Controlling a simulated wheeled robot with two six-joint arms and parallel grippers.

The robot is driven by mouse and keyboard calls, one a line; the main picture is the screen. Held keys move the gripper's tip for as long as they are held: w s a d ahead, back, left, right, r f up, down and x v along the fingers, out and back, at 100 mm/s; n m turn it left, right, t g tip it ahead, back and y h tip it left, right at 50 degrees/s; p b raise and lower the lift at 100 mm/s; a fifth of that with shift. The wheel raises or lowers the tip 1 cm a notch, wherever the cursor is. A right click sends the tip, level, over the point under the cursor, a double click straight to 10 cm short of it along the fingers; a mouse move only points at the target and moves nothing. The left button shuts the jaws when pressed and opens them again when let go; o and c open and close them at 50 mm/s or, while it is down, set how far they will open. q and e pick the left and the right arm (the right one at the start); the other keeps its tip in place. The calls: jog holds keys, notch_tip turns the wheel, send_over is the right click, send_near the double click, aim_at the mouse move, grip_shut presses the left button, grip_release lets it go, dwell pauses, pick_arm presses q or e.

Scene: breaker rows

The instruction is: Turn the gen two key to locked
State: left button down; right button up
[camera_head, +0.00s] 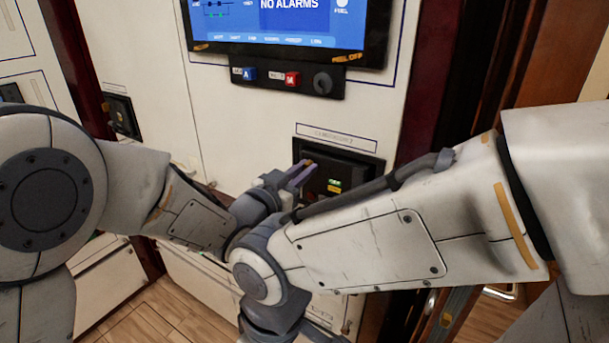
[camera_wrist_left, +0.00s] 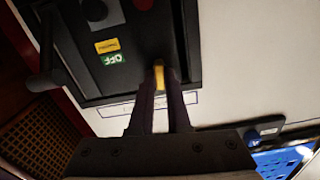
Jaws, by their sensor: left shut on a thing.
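The gen two switch panel, a black recessed box (camera_head: 366,165), is set in the white wall and carries a green OFF label (camera_head: 334,183) with a yellow label below it. In the left wrist view the OFF label (camera_wrist_left: 112,59) and yellow label (camera_wrist_left: 107,46) appear upside down. My left gripper (camera_head: 301,173) is at the left side of this box, its fingers (camera_wrist_left: 159,92) shut on a small yellow piece, apparently the key (camera_wrist_left: 158,73). The fingers hide most of it, so its turn position cannot be read. My right arm crosses in front; its fingers are not visible.
Above is a screen (camera_head: 285,22) reading NO ALARMS, with a blue button (camera_head: 249,74), a red button (camera_head: 292,79) and a black knob (camera_head: 322,83) under it. Another black switch box (camera_head: 121,116) is at left. A dark lever handle (camera_wrist_left: 47,60) projects beside the labels.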

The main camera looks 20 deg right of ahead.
pick_arm(q)
jog(key=shift+s+f+m+b, duration=0.1)
jog(key=shift+f+m+b, duration=0.05)
jog(key=shift+m+b, duration=4.4)
jog(key=shift+f+m+b, duration=0.1)
jog(key=shift+m+b, duration=3.65)
jog(key=shift+b, duration=1.45)
jog(key=c, duration=0.9)
grip_release()
jog(key=shift+d, duration=0.1)
jog(key=v, duration=1)
jog(key=shift+s, duration=0.15)
jog(key=shift+f, duration=0.1)
